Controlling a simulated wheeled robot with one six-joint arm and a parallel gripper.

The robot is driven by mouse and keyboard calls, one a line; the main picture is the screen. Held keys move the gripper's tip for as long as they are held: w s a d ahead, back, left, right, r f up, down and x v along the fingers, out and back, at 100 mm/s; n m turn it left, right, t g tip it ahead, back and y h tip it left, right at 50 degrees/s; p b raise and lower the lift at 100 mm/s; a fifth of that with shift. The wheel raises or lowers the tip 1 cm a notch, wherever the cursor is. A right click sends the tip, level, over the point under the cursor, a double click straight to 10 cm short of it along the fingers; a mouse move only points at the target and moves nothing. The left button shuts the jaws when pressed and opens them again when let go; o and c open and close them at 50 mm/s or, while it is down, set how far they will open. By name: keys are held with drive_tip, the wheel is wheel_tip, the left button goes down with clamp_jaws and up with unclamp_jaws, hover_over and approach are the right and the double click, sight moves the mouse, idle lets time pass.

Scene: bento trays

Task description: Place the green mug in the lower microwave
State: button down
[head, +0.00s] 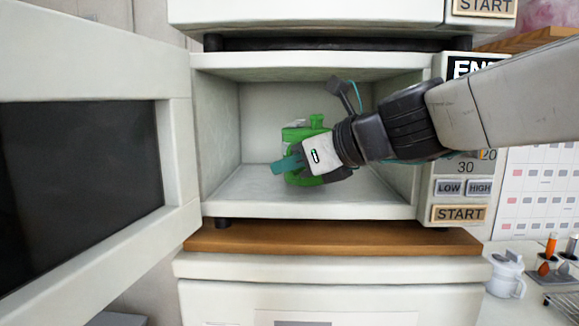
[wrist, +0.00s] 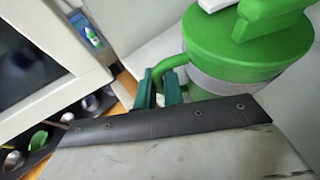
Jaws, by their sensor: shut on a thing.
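The green mug (head: 297,134), with a green lid and a pale band, is inside the lower microwave (head: 310,211), partly hidden by my gripper in the head view. In the wrist view the mug (wrist: 235,50) is at the upper right with its handle toward my gripper. My gripper (head: 288,165) reaches into the cavity and is shut on the mug's handle; its teal fingers also show in the wrist view (wrist: 158,92). I cannot tell whether the mug's base touches the microwave floor. The microwave door (head: 185,150) stands open to the left.
The upper microwave (head: 310,12) sits just above. The lower one rests on a wooden shelf (head: 330,238). The control panel (head: 462,188) borders the opening on the right, close to my arm. A white jug (head: 506,277) stands at the lower right.

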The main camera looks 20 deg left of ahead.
sight(290, 181)
drive_tip(key=w, duration=0.2)
drive_tip(key=w+a, duration=0.1)
drive_tip(key=w, duration=0.1)
drive_tip(key=shift+w, duration=0.25)
drive_tip(key=shift+a+f, duration=0.1)
drive_tip(key=shift+f, duration=0.5)
drive_tip(key=shift+s+f, duration=0.1)
drive_tip(key=shift+f, duration=0.2)
drive_tip(key=c, duration=1.5)
unclamp_jaws()
